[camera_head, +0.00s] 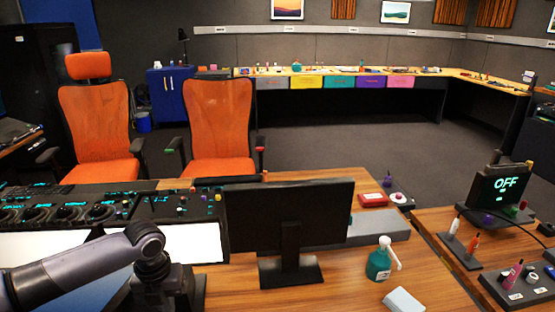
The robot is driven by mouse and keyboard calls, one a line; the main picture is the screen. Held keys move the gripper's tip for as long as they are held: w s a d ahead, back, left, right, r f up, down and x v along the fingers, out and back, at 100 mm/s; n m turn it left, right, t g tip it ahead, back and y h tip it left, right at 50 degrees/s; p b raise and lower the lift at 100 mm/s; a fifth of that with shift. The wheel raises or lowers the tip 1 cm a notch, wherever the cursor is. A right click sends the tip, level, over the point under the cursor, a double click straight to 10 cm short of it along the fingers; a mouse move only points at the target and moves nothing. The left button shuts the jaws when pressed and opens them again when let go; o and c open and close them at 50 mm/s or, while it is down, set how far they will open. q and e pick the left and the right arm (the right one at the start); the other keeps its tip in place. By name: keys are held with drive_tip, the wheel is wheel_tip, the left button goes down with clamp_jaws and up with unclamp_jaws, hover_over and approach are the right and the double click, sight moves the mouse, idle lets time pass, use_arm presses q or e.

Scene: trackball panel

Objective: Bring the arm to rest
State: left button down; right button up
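My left arm (75,270) comes in from the lower left and reaches over the front of the control panel (120,207). Its end (155,270) points down, and the gripper fingers cannot be made out. The panel carries several dark round knobs with cyan markings and small coloured buttons. A white lit surface (195,243) lies just behind the arm's end. I cannot tell whether the arm touches the panel. My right arm is not in view.
A black monitor (288,215) stands right of the arm on the wooden desk (345,285). A green spray bottle (378,264) and a white block (403,300) sit at the right. Two orange chairs (220,120) stand behind.

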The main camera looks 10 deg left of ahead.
use_arm(q)
drive_tip(key=s+d+f+n, duration=0.1)
drive_tip(key=s+d, duration=0.1)
drive_tip(key=d, duration=0.1)
drive_tip(key=s+d+f+n+h, duration=0.1)
drive_tip(key=s+d, duration=0.1)
drive_tip(key=d, duration=0.2)
drive_tip(key=s+d+f+n, duration=0.2)
drive_tip(key=s+d, duration=0.1)
drive_tip(key=d, duration=0.1)
drive_tip(key=shift+s+d+h, duration=0.1)
drive_tip(key=shift+h, duration=0.3)
drive_tip(key=s+d+n+t+h, duration=0.2)
drive_tip(key=s+d+n, duration=0.35)
drive_tip(key=n, duration=0.25)
drive_tip(key=s+a+r+n+t+y, duration=0.25)
drive_tip(key=s+a+n, duration=0.9)
drive_tip(key=n, duration=0.75)
drive_tip(key=w+d+f+t, duration=0.3)
drive_tip(key=w+f+t, duration=0.3)
drive_tip(key=f, duration=0.3)
drive_tip(key=shift+w+h, duration=0.2)
drive_tip(key=shift+h, duration=0.25)
drive_tip(key=shift+r, duration=0.1)
